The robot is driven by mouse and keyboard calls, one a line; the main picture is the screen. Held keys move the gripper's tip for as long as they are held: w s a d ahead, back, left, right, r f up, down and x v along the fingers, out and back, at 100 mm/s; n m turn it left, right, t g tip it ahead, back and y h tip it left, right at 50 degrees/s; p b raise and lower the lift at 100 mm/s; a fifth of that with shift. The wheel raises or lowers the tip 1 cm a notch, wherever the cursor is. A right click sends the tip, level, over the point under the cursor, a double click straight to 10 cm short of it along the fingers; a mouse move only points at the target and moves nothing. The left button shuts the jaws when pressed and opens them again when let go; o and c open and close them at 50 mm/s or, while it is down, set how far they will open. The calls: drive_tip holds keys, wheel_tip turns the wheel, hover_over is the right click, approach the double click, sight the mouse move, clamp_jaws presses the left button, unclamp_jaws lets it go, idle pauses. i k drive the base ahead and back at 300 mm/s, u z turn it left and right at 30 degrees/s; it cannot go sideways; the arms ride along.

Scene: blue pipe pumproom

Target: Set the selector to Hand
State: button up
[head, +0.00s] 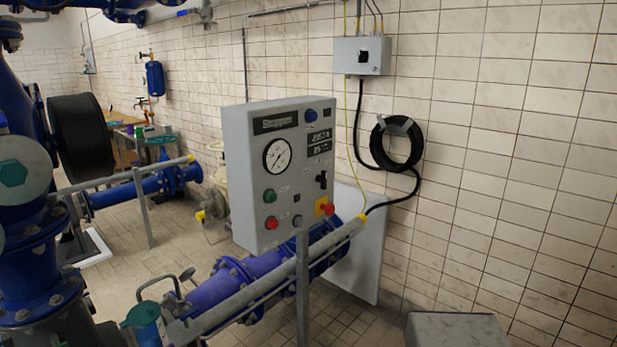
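A grey control panel (235,165) stands in the middle of the head view, its front facing me at an angle. A small black selector-like switch (321,179) sits on the right side of its front, above a red emergency button on a yellow plate (326,208). Its handle looks roughly upright; its markings are too small to read, so I cannot tell its setting. A round gauge (277,156), a green button (269,196), a red button (271,223) and a blue knob (310,115) are also on the front. My gripper is not in view.
A grey rail (270,280) and blue pipe (235,283) run in front of and below the panel. A grey wall box (345,55) with a black switch hangs behind it, beside a coiled black hose (378,145). A grey box (455,330) is at lower right. Blue pipework fills the left.

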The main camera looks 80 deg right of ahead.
sight(322, 179)
drive_tip(key=i, duration=0.85)
drive_tip(key=z, duration=4.85)
drive_tip(key=i, duration=0.15)
drive_tip(key=u, duration=2.6)
